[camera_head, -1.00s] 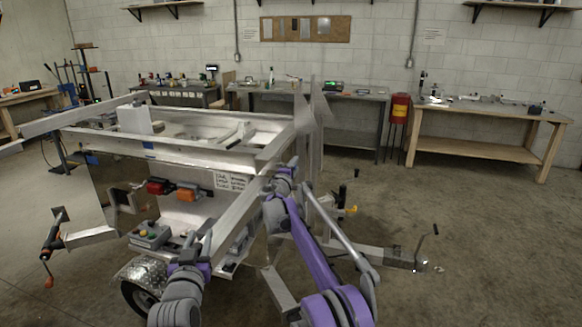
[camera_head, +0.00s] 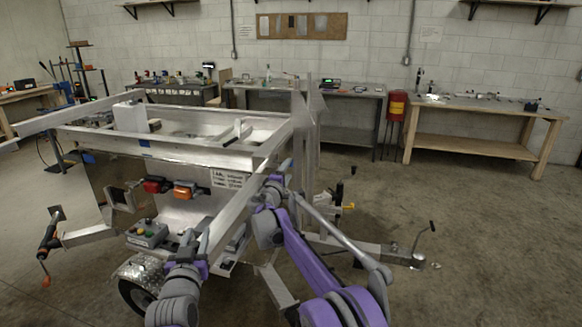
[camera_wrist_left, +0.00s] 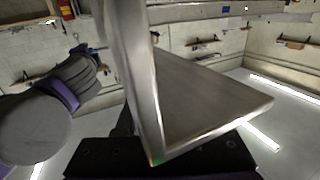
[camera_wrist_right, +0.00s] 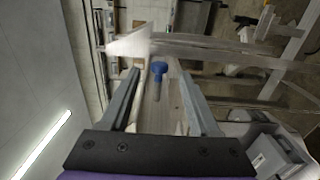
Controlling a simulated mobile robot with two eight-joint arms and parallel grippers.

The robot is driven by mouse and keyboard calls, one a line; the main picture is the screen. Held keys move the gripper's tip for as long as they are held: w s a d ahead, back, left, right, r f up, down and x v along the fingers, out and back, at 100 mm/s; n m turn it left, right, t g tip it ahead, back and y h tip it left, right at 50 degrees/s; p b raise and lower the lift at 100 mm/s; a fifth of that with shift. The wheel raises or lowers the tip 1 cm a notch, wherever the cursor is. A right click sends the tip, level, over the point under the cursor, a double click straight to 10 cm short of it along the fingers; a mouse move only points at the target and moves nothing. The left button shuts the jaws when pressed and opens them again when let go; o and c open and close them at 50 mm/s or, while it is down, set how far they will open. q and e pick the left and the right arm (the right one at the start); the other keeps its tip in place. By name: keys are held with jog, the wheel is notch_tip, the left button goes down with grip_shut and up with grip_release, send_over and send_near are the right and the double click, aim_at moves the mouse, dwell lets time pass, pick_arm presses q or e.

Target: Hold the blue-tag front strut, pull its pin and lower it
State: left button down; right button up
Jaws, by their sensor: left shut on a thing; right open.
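The front strut (camera_head: 232,213) is a pale metal bar running diagonally at the trailer's near corner. My left gripper (camera_head: 187,245) is shut on its lower part; in the left wrist view the strut (camera_wrist_left: 148,90) fills the middle and hides the fingers. My right gripper (camera_head: 272,184) is at the strut's upper end, under the trailer frame. In the right wrist view, the open right gripper (camera_wrist_right: 158,72) has a blue-headed pin (camera_wrist_right: 158,68) between its fingers, apart from both. Small blue tags (camera_head: 147,143) show on the trailer's upper rail.
The aluminium trailer (camera_head: 215,157) fills the left and middle. The coupling end (camera_head: 395,254) reaches right.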

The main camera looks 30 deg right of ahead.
jog(key=v, duration=0.5)
jog(key=shift+s+a, duration=0.15)
jog(key=shift+a, duration=0.1)
